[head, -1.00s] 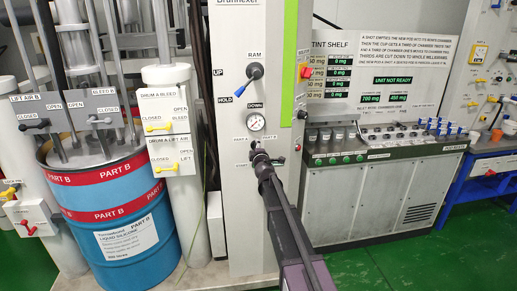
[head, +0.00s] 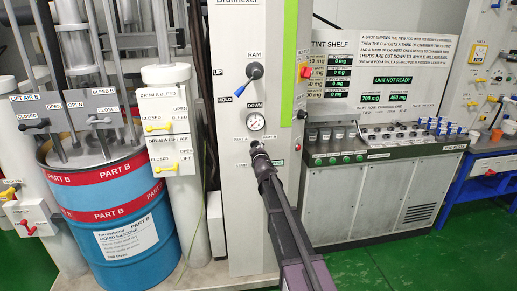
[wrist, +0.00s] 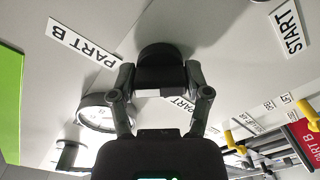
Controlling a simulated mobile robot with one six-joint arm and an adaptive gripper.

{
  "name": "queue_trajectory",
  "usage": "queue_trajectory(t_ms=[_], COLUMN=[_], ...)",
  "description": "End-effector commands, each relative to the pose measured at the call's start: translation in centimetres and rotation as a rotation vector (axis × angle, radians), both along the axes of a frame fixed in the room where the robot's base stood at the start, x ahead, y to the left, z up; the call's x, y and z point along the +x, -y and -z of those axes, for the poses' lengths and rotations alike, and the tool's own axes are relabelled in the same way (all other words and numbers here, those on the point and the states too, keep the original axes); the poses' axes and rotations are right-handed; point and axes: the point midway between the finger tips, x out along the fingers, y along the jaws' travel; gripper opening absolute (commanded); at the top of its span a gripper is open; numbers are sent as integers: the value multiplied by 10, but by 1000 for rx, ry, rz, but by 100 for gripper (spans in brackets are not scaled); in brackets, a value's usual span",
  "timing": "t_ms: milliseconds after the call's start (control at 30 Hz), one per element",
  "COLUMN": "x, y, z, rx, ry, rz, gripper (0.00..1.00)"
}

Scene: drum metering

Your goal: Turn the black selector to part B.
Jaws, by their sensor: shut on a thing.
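The black selector (wrist: 160,62) is on the pale grey front panel. In the wrist view my gripper (wrist: 160,78) is shut on it, one finger on each side. A PART B label (wrist: 85,43) lies to the left of the selector there, and a second PART label (wrist: 178,103) is partly hidden by the gripper. In the head view my gripper (head: 260,158) reaches the panel just below the pressure gauge (head: 256,122) and covers most of the selector. Which label the selector points to cannot be told.
The RAM lever (head: 255,72) is above the gauge. A START label (wrist: 287,27) is near the selector. The blue PART B drum (head: 120,225) stands to the left, and the tint shelf cabinet (head: 350,205) to the right. Green floor is clear at front right.

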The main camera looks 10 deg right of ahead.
Motion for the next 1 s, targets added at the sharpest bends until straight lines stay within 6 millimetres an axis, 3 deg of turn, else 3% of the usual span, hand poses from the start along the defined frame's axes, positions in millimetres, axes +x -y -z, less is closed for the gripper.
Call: queue_trajectory(t_ms=[333,367,467,1000], x=[0,0,0,-3], y=[-2,-2,-2,-1], z=[0,0,0,0], rx=[8,8,7,4], ry=[1,1,1,0], rz=[-4,-4,-3,-1], gripper=[15,66,95,97])
